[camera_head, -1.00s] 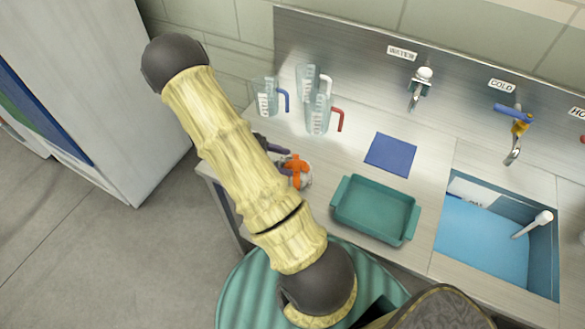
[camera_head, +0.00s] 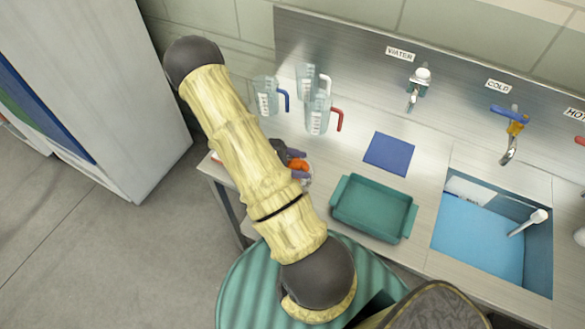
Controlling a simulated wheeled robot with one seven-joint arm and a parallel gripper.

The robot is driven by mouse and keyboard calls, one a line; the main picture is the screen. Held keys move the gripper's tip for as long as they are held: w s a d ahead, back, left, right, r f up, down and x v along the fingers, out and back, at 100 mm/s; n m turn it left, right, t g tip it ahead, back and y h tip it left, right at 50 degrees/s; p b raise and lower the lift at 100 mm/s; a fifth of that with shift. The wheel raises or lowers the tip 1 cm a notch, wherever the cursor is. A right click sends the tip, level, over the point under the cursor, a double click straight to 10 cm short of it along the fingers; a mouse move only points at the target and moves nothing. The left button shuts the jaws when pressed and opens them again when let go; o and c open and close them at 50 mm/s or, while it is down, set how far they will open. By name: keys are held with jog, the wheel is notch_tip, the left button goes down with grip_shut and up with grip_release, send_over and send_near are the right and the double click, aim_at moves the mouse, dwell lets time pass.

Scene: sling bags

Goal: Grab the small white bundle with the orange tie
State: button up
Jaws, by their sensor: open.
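The small white bundle with the orange tie (camera_head: 299,165) lies on the steel counter, left of the green tray. Only its orange part and a little white show. My arm covers much of it. My gripper (camera_head: 293,162) is at the bundle, with its dark fingers over and beside the orange tie. The jaws are open. The far finger shows above the orange part, and a purple-grey tip shows at its right. Whether the fingers touch the bundle I cannot tell.
The green tray (camera_head: 345,222) stands right of the bundle, with a blue cloth (camera_head: 389,153) behind it. Several measuring jugs (camera_head: 318,115) stand at the back left. A blue sink (camera_head: 480,240) is at the right. The counter between bundle and cloth is clear.

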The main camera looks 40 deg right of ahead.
jog(key=c, duration=1)
jog(key=shift+r, duration=0.3)
grip_shut()
notch_tip(320, 180, up, 10)
jog(key=shift+f+b, duration=0.25)
jog(key=shift+b, duration=0.7)
